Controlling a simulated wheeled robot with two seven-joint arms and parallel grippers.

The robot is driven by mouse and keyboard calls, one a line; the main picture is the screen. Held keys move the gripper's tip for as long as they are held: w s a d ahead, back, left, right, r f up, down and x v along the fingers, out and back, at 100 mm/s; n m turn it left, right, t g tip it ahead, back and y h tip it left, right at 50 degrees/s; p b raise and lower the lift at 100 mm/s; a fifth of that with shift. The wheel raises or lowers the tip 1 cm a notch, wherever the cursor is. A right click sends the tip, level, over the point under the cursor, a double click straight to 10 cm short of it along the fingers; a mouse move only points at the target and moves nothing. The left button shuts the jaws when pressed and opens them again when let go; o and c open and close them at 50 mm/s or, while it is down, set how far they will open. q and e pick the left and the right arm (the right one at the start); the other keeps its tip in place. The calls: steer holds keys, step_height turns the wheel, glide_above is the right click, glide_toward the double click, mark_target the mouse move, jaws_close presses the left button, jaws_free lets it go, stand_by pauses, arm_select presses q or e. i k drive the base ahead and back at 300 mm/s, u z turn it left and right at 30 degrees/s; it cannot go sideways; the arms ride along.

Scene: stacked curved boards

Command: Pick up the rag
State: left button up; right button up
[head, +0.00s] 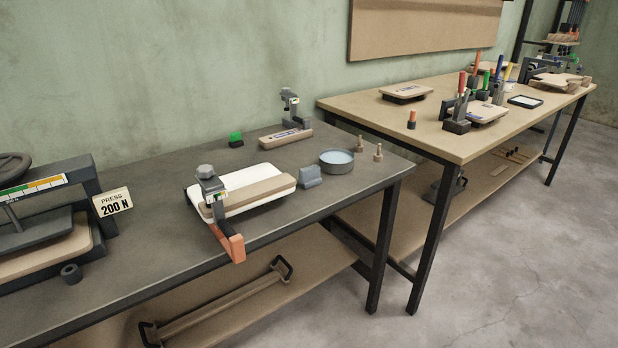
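A small blue-grey item (310,177) stands on the dark table (150,211), just left of a round grey dish (337,168) with pale blue contents. It may be the rag, but it is too small to tell if it is cloth. A white padded block (236,207) with a tan board (262,193) on it lies to its left, with a grey-and-orange clamp (228,240) at the front edge. Neither of my grippers is in view.
A press (88,184) with a "PRESS 200 N" sign stands at the left. Two small brass-coloured pegs (378,152) stand right of the dish. A lighter wooden table (365,104) with tools stands behind right. Open concrete floor (510,240) lies at the right.

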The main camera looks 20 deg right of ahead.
mark_target(310, 176)
steer(key=z, duration=1.7)
steer(key=i, duration=1.5)
steer(key=u, duration=2.1)
